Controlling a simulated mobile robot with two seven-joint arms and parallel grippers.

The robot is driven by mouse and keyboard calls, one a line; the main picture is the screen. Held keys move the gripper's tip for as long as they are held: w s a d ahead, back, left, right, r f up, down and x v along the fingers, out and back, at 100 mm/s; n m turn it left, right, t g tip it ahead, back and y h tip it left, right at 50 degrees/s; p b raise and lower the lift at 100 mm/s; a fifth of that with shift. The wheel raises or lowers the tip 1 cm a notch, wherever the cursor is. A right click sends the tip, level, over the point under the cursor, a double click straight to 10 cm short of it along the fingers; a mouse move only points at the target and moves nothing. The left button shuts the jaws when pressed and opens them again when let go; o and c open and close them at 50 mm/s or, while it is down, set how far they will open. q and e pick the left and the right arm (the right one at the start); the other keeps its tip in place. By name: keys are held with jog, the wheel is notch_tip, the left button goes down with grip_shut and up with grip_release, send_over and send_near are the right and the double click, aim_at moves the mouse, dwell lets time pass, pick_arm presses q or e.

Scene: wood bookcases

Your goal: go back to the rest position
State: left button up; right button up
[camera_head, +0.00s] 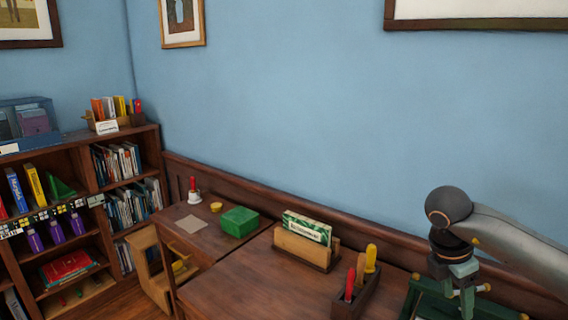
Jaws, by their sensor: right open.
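My right gripper (467,291) is at the lower right, hanging from my grey arm that comes in from the right edge. It points down over a dark green object (435,297) near the right end of the wooden desk (255,285). It is open, and I see nothing held in it. I cannot tell whether its fingertips touch the green object, which is partly hidden by the gripper and cut off by the picture's lower edge. My left gripper is not in view.
Left of the gripper, a dark holder (357,298) has upright red, yellow and wooden handles. Further left are a wooden stand (306,248) with a green-and-white box, and a green box (240,221). Bookcases (85,165) stand at the left. The desk's front middle is clear.

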jog(key=s+a+f+n+g+y, duration=0.1)
jog(key=s+a+f+n+y, duration=0.2)
jog(key=a, duration=0.5)
jog(key=s+a+f+n+g+y, duration=0.15)
jog(key=a+f+y, duration=0.25)
jog(key=a, duration=0.4)
jog(key=s+a+f+n+y, duration=0.2)
jog(key=a+f+n+y, duration=0.15)
jog(key=a, duration=0.55)
jog(key=s+a+r+m+t+y, duration=0.2)
jog(key=a+r+m+t+y, duration=0.4)
jog(key=a+y, duration=0.65)
jog(key=w+d+f+m+t+h, duration=0.4)
jog(key=d+f+m+t+h, duration=0.45)
jog(key=d+m+t, duration=0.35)
jog(key=s+d+f+m+g+h, duration=0.3)
jog(key=s+f, duration=0.4)
jog(key=f, duration=0.3)
jog(key=s+d+f+m+g+h, duration=0.3)
jog(key=s+d+f+m+h, duration=0.1)
jog(key=s+f, duration=0.4)
jog(key=shift+d+f+g+h, duration=0.35)
jog(key=shift+d+f+h, duration=0.35)
jog(key=shift+f, duration=0.2)
